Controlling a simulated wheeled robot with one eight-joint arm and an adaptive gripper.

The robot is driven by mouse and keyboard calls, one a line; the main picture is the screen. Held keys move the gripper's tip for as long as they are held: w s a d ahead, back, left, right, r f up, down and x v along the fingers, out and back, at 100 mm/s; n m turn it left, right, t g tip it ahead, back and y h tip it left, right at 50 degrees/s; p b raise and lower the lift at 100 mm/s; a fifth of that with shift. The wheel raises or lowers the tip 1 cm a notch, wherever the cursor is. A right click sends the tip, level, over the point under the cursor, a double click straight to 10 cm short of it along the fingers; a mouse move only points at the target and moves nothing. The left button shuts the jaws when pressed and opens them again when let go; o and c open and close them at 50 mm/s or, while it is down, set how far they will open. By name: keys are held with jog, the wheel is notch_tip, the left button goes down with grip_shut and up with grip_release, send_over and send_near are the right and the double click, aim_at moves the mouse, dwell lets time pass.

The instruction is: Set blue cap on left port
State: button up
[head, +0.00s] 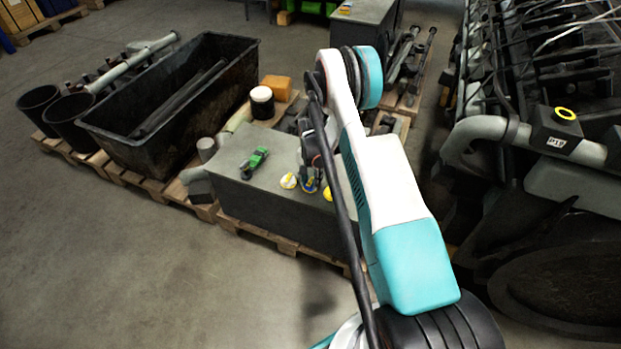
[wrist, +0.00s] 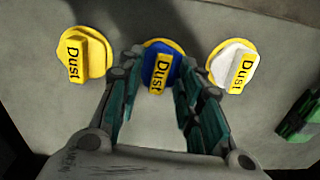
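The blue cap (wrist: 152,62) has a yellow rim and a raised yellow grip marked "Dust". It lies on a grey surface between a yellow cap (wrist: 88,55) on the left and a white cap (wrist: 231,62) on the right in the wrist view. My gripper (wrist: 160,78) is open, with one finger on each side of the blue cap's grip and visible gaps between. In the head view, the blue cap (head: 309,187) is partly hidden by my gripper. A black block with a yellow ring (head: 566,114) sits on the engine pipe at right; I cannot tell whether it is the left port.
The caps lie on a grey box (head: 230,200) with a green tool (head: 255,160) on it. A black bin (head: 150,150) stands behind on pallets. The engine (head: 560,180) fills the right side. The floor at lower left is clear.

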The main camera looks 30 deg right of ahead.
grip_shut()
jog(key=shift+a+r, duration=0.1)
